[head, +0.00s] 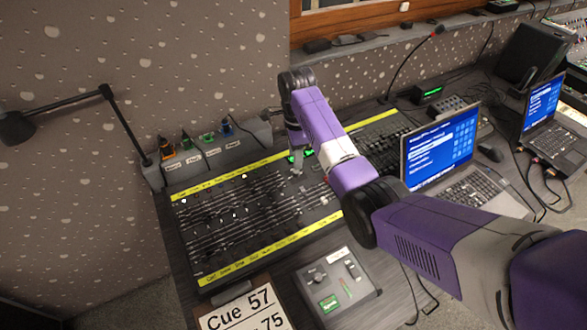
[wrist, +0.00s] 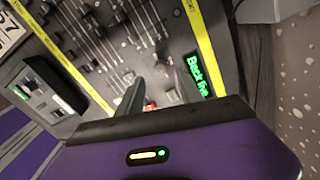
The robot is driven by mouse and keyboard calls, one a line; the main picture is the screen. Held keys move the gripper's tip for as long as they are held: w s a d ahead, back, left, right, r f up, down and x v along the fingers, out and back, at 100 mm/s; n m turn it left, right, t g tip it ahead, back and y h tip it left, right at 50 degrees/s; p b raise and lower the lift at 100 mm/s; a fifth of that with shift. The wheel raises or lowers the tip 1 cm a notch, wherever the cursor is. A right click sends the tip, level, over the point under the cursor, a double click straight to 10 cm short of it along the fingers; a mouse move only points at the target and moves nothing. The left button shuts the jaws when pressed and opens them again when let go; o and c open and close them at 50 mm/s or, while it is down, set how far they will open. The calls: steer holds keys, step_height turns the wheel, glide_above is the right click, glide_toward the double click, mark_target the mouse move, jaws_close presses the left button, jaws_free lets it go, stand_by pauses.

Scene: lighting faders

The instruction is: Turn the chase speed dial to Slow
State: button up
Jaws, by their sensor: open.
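My gripper (head: 297,168) is over the right-middle part of the fader console, pointing down. In the wrist view its two dark grey fingers (wrist: 148,92) are apart with nothing held between them. A red button (wrist: 150,106) shows between and below the fingers on the console face. A small grey control box (head: 338,285) in front of the console has a dark round knob (head: 316,274), a green lit display and a white label. I cannot read any label as chase speed, so I cannot tell which knob is that dial. My gripper hides part of the console.
The fader console (head: 233,265) has yellow label strips along its edges. A lit green display (wrist: 200,75) sits beside the fingers. A black lamp arm (head: 65,103) reaches over the left. Cue cards (head: 243,312) lie in front.

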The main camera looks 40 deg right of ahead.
mark_target(296, 173)
step_height(296, 173, down, 6)
steer(key=shift+f, duration=0.25)
jaws_close()
